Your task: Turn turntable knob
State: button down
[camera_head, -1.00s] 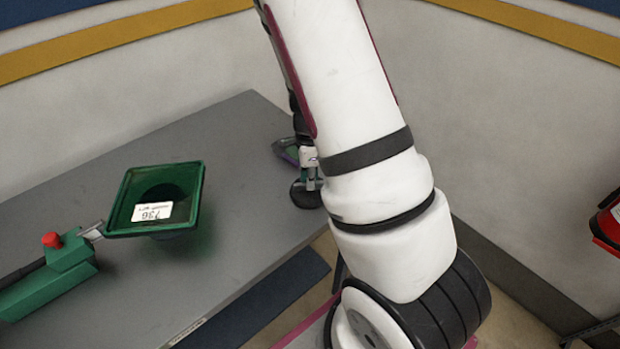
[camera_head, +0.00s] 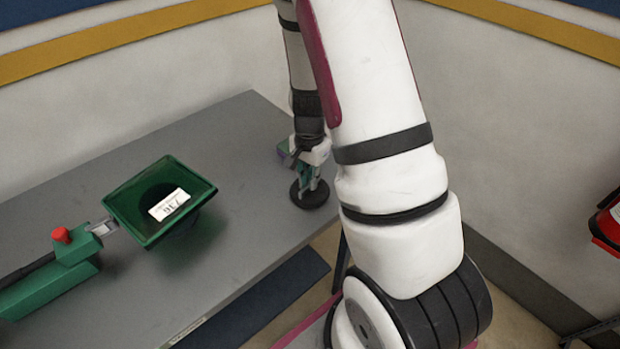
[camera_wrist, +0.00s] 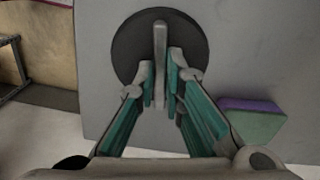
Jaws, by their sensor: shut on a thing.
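The knob (camera_head: 312,199) is a dark round disc on the grey table near its right edge. In the wrist view, the knob disc (camera_wrist: 130,48) has a raised grey bar (camera_wrist: 160,40) across its middle. My gripper (camera_head: 307,178) reaches down onto the knob from above. In the wrist view, my gripper (camera_wrist: 160,82) has a teal-backed finger on each side of the bar and is shut on it. The bar points nearly straight up in that view. A square green tray (camera_head: 122,205) with a white label stands left of the knob, turned and seemingly tilted.
A green block with a red button (camera_head: 61,235) stands at the table's left. A green and purple object (camera_wrist: 252,120) lies beside the knob. Grey table (camera_head: 245,160) is clear between tray and knob. Walls rise behind; a red object (camera_head: 608,225) is far right.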

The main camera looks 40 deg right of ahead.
jog(key=n, duration=0.4)
jog(key=shift+n, duration=0.3)
jog(key=shift+n+p, duration=0.6)
jog(key=shift+n, duration=1.1)
jog(key=c, duration=1.7)
grip_release()
jog(key=shift+r, duration=0.1)
notch_tip(320, 180, up, 12)
jog(key=shift+f, duration=0.1)
